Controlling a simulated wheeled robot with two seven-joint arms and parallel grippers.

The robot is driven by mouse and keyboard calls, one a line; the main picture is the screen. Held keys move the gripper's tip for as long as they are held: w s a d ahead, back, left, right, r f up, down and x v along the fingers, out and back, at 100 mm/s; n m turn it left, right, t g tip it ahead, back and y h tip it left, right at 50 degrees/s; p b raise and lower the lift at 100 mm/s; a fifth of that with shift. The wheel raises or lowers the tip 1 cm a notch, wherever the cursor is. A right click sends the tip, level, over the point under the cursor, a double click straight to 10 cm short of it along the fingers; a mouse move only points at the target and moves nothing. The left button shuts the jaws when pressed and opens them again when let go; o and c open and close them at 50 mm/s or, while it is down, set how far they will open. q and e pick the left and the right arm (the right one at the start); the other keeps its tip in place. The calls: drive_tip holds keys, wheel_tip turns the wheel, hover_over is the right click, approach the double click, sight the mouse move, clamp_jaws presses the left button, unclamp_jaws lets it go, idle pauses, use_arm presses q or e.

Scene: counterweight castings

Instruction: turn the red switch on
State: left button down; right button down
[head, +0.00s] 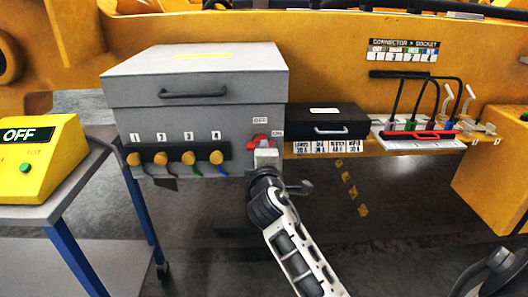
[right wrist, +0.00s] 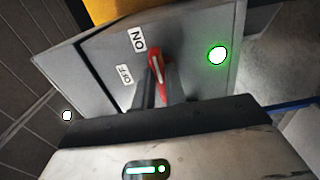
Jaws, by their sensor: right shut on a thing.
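The red switch (head: 260,138) is on the right part of the grey cabinet's front, mostly behind my right gripper (head: 266,158). In the right wrist view, the red lever (right wrist: 154,60) stands between the two dark fingers of my right gripper (right wrist: 161,85), which is shut on it. The lever's upper end is close to the ON label (right wrist: 137,39); the OFF label (right wrist: 124,74) is lower left. Its exact setting is hard to tell. A round green lamp (right wrist: 217,55) is lit on the panel. My left gripper is not in view.
The grey cabinet (head: 190,75) has several numbered knobs with cables. A black case (head: 325,118) and a connector tray (head: 418,144) stand to the right. A yellow box (head: 40,160) reading OFF sits on a cart (head: 60,205) at left.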

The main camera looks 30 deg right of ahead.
drive_tip(key=c, duration=1.4)
unclamp_jaws()
drive_tip(key=shift+c, duration=0.2)
drive_tip(key=shift+s+a, duration=0.1)
drive_tip(key=b+v, duration=0.1)
drive_tip(key=v, duration=1.1)
drive_tip(key=shift+f, duration=0.1)
drive_tip(key=s+a+f+m+g+y, duration=0.2)
drive_tip(key=s+a+f+m+y, duration=0.2)
drive_tip(key=f, duration=0.8)
drive_tip(key=s+a+f+m+g+y, duration=0.2)
drive_tip(key=s+a+f+m+y, duration=0.3)
drive_tip(key=s+a+f+y, duration=0.3)
wheel_tip(320, 180, down, 4)
drive_tip(key=s+a, duration=0.2)
drive_tip(key=shift+s+y, duration=0.3)
drive_tip(key=shift+y, duration=0.1)
